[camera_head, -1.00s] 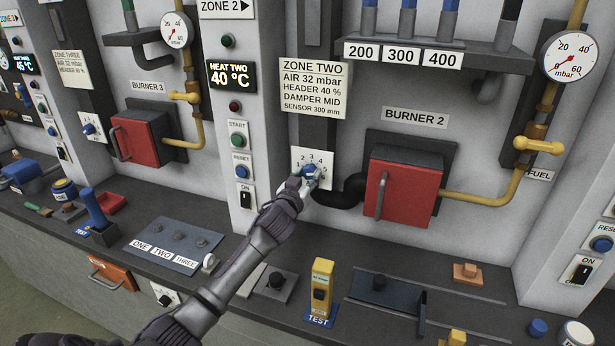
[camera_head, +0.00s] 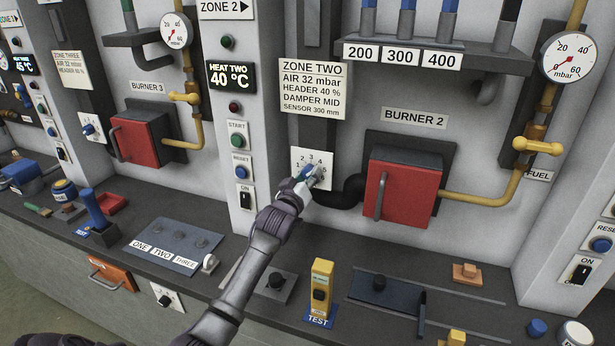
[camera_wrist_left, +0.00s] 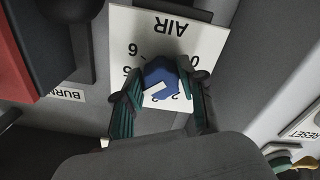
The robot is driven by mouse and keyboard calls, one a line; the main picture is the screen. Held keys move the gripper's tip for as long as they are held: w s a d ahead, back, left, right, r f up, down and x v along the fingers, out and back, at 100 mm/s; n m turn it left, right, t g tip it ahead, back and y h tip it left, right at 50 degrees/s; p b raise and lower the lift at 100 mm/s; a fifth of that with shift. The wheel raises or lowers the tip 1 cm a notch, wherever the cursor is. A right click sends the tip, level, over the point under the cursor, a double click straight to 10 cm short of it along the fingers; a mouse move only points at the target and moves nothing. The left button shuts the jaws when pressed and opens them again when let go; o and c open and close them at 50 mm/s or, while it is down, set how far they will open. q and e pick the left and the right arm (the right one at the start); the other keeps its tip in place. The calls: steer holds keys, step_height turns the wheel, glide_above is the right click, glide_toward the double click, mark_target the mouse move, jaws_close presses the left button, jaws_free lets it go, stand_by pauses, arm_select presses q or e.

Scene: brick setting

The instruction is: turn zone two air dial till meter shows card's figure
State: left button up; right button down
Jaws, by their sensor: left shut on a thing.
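The blue air dial (camera_head: 308,171) sits on a white numbered plate (camera_head: 299,156) below the zone two card (camera_head: 313,90). The card reads AIR 32 mbar. My left gripper (camera_head: 312,178) is shut on the dial and partly hides it in the head view. In the left wrist view, the fingers (camera_wrist_left: 163,92) hold both sides of the blue dial (camera_wrist_left: 158,74), with its white mark showing. A round mbar meter (camera_head: 568,58) is at the upper right, its red needle near the low end. My right gripper is not in view.
The red burner 2 box (camera_head: 402,190) and a black pipe (camera_head: 343,191) are just right of the dial. A switch column (camera_head: 240,165) stands to its left. Below, the ledge holds a yellow tester (camera_head: 321,284) and a blue-grey panel (camera_head: 172,249).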

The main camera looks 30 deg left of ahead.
arm_select(q)
steer(key=shift+n, duration=0.7)
steer(key=o, duration=1.1)
steer(key=shift+o, duration=0.2)
steer(key=shift+s, duration=0.1)
steer(key=v, duration=1.2)
steer(key=shift+d, duration=0.1)
